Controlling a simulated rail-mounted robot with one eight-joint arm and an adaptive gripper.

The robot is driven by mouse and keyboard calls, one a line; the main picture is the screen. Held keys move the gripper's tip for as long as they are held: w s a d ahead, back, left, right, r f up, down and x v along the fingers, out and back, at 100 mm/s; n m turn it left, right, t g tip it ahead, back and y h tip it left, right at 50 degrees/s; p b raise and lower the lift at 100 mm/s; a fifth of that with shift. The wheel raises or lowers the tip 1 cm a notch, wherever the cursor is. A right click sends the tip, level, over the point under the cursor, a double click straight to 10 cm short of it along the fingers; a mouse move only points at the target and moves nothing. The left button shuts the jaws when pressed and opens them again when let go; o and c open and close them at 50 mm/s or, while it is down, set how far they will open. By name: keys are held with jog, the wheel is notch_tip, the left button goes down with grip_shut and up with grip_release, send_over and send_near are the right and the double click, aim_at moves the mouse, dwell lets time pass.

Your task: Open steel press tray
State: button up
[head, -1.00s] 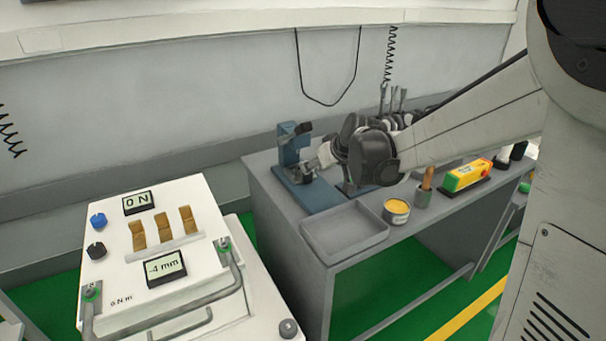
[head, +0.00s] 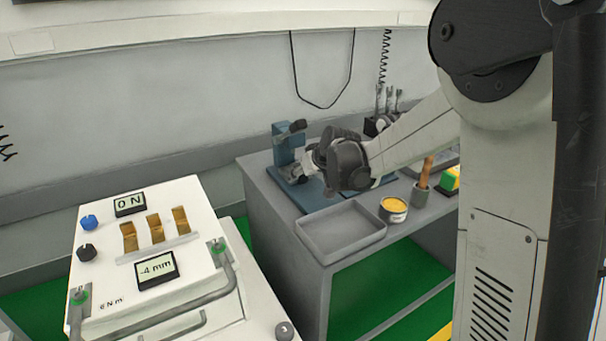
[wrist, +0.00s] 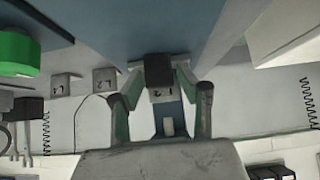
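A blue press (head: 284,147) with a dark lever stands at the back left of the grey bench. A shallow, empty grey tray (head: 300,232) lies on the bench in front of it. My gripper (head: 313,160) is beside the press, partly hidden by my wrist. In the wrist view my gripper (wrist: 159,66) has its fingers apart, one on each side of a small black-topped block (wrist: 158,70) in front of a blue surface (wrist: 165,20). Contact with the block cannot be made out.
A yellow-topped tin (head: 393,209) and a cup with a wooden handle (head: 420,194) stand right of the tray. A white cart (head: 200,215) with two displays, knobs and a bar handle (head: 190,308) stands at front left. Green floor shows between cart and bench.

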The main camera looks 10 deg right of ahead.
grip_shut()
jog(key=shift+s, duration=0.1)
jog(key=s+d, duration=0.1)
jog(key=s, duration=0.2)
jog(key=s+d+p, duration=0.1)
jog(key=s, duration=0.3)
jog(key=s+d, duration=0.1)
jog(key=s, duration=0.3)
jog(key=shift+d, duration=0.15)
jog(key=shift+o, duration=1.6)
grip_release()
jog(key=shift+r, duration=0.1)
jog(key=v, duration=1.2)
